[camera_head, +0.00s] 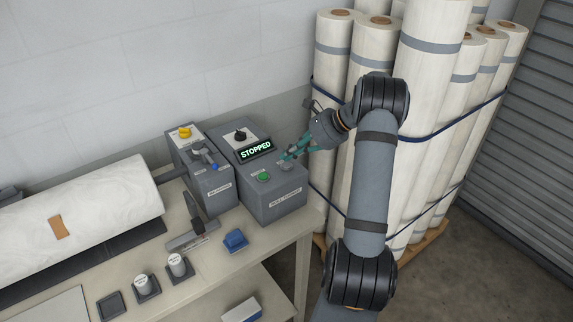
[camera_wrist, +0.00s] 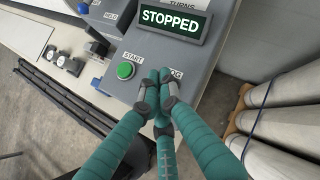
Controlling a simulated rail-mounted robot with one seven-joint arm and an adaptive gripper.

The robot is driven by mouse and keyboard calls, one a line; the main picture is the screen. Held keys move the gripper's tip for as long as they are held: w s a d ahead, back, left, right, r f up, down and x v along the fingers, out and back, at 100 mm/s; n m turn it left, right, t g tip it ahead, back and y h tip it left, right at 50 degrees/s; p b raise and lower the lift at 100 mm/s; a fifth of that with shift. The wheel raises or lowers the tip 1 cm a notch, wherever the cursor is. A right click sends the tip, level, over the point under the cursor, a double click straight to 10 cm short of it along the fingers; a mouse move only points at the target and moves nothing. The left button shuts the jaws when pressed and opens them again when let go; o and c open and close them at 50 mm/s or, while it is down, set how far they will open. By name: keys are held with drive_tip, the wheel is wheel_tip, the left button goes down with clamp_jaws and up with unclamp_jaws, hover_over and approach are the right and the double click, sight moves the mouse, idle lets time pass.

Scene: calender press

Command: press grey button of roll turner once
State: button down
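The roll turner (camera_head: 258,205) is a grey box at the back right of the bench, with a lit display (camera_head: 256,150) reading STOPPED. A green button (camera_head: 264,177) sits on its front panel; in the wrist view it (camera_wrist: 126,70) is under the label START. My gripper (camera_head: 288,156) is over the panel, right of the green button. In the wrist view its teal fingers (camera_wrist: 161,78) come together, empty, beside a partly covered label. The grey button is not clearly visible there; the fingertips cover that spot. I cannot tell whether they touch it.
A second grey control box (camera_head: 208,190) with yellow and blue controls stands to the left. A blue object (camera_head: 235,241) lies on the bench in front. A large white roll (camera_head: 75,212) is at the left. Upright wrapped rolls (camera_head: 335,60) stand close behind my arm.

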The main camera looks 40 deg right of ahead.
sight(289, 165)
drive_tip(key=shift+f, duration=0.1)
drive_tip(key=shift+f+b, duration=0.3)
drive_tip(key=shift+b, duration=0.15)
drive_tip(key=shift+f+b, duration=0.4)
idle(0.5)
drive_tip(key=shift+r, duration=0.1)
drive_tip(key=shift+r+p, duration=0.6)
drive_tip(key=shift+r, duration=0.1)
drive_tip(key=shift+r+p, duration=1.9)
drive_tip(key=shift+r, duration=0.65)
drive_tip(key=shift+f, duration=0.15)
